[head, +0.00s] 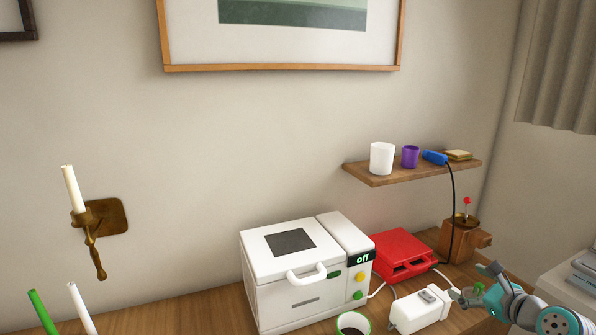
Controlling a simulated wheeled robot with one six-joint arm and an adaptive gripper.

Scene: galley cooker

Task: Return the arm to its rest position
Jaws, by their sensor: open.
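My gripper (472,294) is at the lower right, at the end of my arm that comes in from the right edge. It is open, and nothing shows between its fingers. It is close to the right end of a white appliance with a grey part on top (419,309); I cannot tell whether they touch. The white cooker (290,262) stands on the wooden counter, its lid shut and its display reading "off".
A red appliance (402,252) and a wooden grinder (463,240) stand behind. A wall shelf (378,180) holds a white cup (382,158), a purple cup (410,156) and a blue corded item (434,157). A dark-filled cup (353,324) is in front. A candle sconce (98,218) hangs left.

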